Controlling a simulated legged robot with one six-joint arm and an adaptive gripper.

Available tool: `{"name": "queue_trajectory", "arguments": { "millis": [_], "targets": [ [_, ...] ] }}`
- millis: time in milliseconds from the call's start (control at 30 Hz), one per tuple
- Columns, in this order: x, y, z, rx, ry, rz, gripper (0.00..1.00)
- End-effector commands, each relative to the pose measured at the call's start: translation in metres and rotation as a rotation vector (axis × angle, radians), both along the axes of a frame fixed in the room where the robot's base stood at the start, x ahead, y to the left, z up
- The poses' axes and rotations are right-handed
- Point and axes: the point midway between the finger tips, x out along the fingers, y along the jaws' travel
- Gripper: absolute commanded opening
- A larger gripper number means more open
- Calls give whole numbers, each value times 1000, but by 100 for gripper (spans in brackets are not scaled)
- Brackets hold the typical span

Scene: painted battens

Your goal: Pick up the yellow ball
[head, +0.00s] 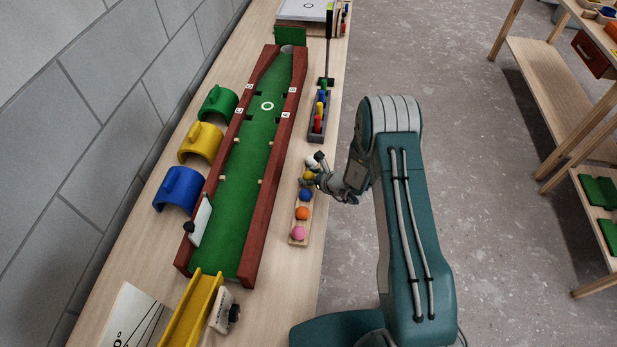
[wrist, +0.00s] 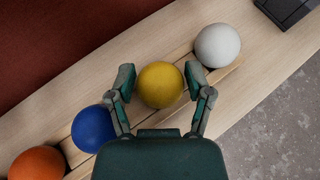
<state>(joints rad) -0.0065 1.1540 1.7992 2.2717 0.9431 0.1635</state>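The yellow ball (wrist: 160,84) sits in a row of balls on a narrow wooden rack, between the white ball (wrist: 217,45) and the blue ball (wrist: 93,128). My gripper (wrist: 160,80) is over the rack with one finger on each side of the yellow ball. The fingers are spread, with a small gap at the left; at the right I cannot tell whether the finger touches. In the head view the yellow ball (head: 309,175) is partly hidden by my gripper (head: 316,180).
The rack (head: 297,238) also holds an orange ball (head: 302,213) and a pink ball (head: 298,233). A dark tray (head: 316,137) with coloured pegs stands beyond it. A green lane with red walls (head: 262,220) runs along the left. Open floor (head: 480,200) lies to the right.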

Motion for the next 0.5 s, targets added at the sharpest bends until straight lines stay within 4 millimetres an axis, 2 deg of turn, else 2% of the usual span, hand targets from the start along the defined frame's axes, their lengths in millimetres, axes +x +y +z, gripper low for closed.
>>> {"name": "queue_trajectory", "arguments": {
  "millis": [33, 67, 500],
  "targets": [
    [0, 0, 0, 0, 0, 0, 27],
    [0, 0, 0, 0, 0, 0, 14],
    [0, 0, 3, 0, -1, 0, 13]
  ]
}}
